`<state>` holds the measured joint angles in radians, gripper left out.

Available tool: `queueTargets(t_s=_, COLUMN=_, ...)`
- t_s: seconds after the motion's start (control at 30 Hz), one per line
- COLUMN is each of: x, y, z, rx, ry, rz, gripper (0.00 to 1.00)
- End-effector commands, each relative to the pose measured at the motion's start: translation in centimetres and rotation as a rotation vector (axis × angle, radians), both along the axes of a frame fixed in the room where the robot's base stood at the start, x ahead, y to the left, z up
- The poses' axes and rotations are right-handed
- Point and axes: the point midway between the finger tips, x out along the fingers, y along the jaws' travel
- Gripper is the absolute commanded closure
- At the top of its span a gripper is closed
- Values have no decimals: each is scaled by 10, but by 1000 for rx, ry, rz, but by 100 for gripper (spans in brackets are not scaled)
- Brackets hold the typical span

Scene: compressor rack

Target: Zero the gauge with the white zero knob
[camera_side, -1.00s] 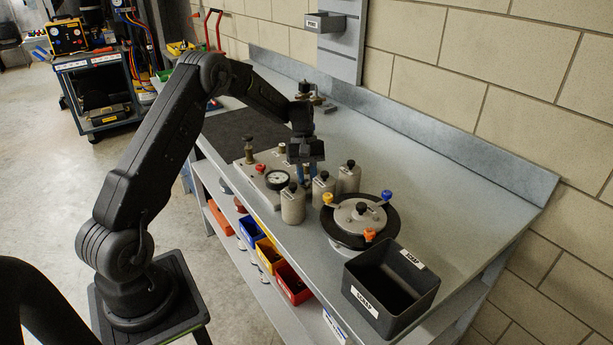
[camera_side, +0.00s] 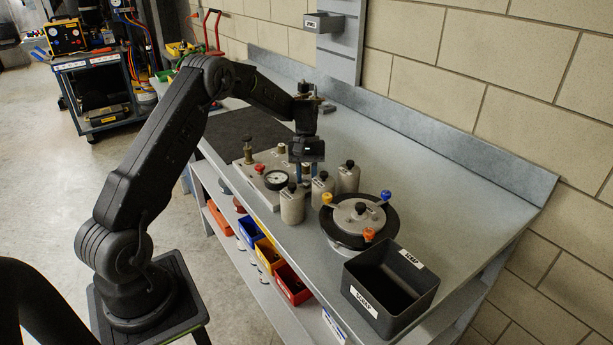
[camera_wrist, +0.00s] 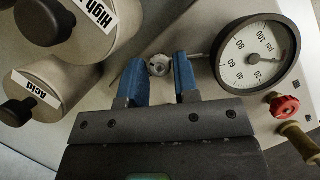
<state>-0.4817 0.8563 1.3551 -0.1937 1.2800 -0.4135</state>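The white zero knob (camera_wrist: 159,65) is a small round pale knob on the grey panel, in the wrist view between the tips of my gripper's blue fingers. My gripper (camera_wrist: 158,78) is open, with one finger on each side of the knob; I cannot tell whether either finger touches it. The gauge (camera_wrist: 256,55) is to the right of the knob, with a white psi dial and black rim. It also shows in the side view (camera_side: 276,180). There my gripper (camera_side: 304,172) points down over the panel behind the gauge, and the knob is hidden.
A red knob (camera_wrist: 285,107) and a brass fitting (camera_wrist: 299,138) lie below the gauge. Labelled canisters (camera_wrist: 62,88) stand close on the left. In the side view, a round pot with coloured knobs (camera_side: 358,213) and a black scrap bin (camera_side: 410,283) stand nearer the front.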

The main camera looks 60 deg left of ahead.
Motion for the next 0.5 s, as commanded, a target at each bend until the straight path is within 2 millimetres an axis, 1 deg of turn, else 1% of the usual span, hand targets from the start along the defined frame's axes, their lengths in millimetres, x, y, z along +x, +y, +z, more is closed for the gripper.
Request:
queueTargets(t_s=0.23, x=0, y=0, z=-1, rx=-1, ry=2, rz=1, gripper=66)
queueTargets(t_s=0.33, x=0, y=0, z=2, rx=0, ry=2, rz=1, gripper=66)
queueTargets(t_s=0.43, x=3, y=4, z=11, rx=-1, ry=1, rz=1, gripper=66)
queueTargets(t_s=0.5, x=5, y=7, z=21, rx=0, ry=0, rz=1, gripper=66)
